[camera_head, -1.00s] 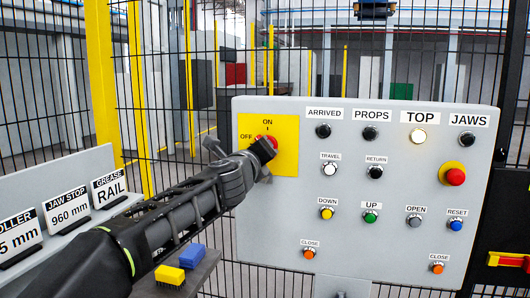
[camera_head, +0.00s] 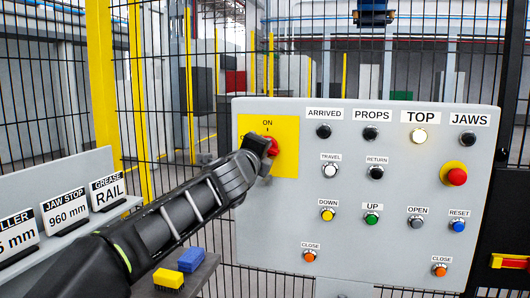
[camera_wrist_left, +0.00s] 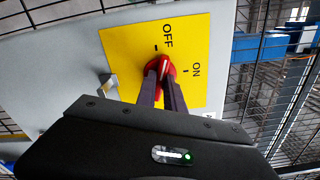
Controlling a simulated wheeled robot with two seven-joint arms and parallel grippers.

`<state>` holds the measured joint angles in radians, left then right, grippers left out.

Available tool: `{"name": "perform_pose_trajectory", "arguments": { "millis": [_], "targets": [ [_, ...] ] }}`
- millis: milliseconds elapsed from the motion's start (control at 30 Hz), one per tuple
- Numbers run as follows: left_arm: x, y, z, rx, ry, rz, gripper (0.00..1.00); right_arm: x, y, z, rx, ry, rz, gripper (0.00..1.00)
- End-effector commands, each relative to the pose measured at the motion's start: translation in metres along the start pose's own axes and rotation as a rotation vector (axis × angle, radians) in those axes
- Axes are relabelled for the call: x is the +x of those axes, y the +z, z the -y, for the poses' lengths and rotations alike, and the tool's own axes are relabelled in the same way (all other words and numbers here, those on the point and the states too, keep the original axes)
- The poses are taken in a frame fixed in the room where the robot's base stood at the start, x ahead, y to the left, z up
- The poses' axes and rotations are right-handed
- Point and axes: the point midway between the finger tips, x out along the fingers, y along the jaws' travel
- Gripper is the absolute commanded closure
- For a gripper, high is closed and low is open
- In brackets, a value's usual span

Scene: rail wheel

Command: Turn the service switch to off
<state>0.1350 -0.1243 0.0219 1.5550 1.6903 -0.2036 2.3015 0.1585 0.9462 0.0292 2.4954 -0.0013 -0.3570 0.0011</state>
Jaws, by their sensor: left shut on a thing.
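The service switch is a red knob (camera_head: 271,146) on a yellow plate (camera_head: 285,160) marked ON at the top and OFF at the left, at the upper left of the grey panel. My left gripper (camera_head: 264,148) is at the knob and covers part of it and the OFF mark. In the left wrist view, the left gripper (camera_wrist_left: 164,88) is shut on the red knob (camera_wrist_left: 166,68), with a dark finger on each side. The knob's white line points between the OFF and ON marks there, nearer neither clearly. My right gripper is not in view.
The grey panel (camera_head: 400,255) holds several push buttons and a red stop button (camera_head: 456,177) at right. A yellow block (camera_head: 169,278) and a blue block (camera_head: 191,259) sit below my left arm. A wire fence stands behind.

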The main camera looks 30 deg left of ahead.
Motion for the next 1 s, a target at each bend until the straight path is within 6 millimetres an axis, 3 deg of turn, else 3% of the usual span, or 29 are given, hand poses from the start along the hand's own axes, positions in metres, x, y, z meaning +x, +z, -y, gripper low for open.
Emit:
{"name": "perform_pose_trajectory", "arguments": {
  "millis": [267,667,700,1000],
  "targets": [
    [0.000,-0.001,-0.001,-0.022,0.001,0.000,1.00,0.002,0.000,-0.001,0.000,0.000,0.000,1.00],
    [0.000,-0.001,-0.001,-0.371,0.000,0.000,1.00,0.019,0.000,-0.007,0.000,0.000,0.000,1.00],
    [0.000,0.000,0.000,-0.366,0.001,0.000,0.84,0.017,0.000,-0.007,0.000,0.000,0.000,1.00],
    [0.000,0.000,0.000,-0.362,0.001,0.000,0.60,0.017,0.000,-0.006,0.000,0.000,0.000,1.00]
  ]
}}
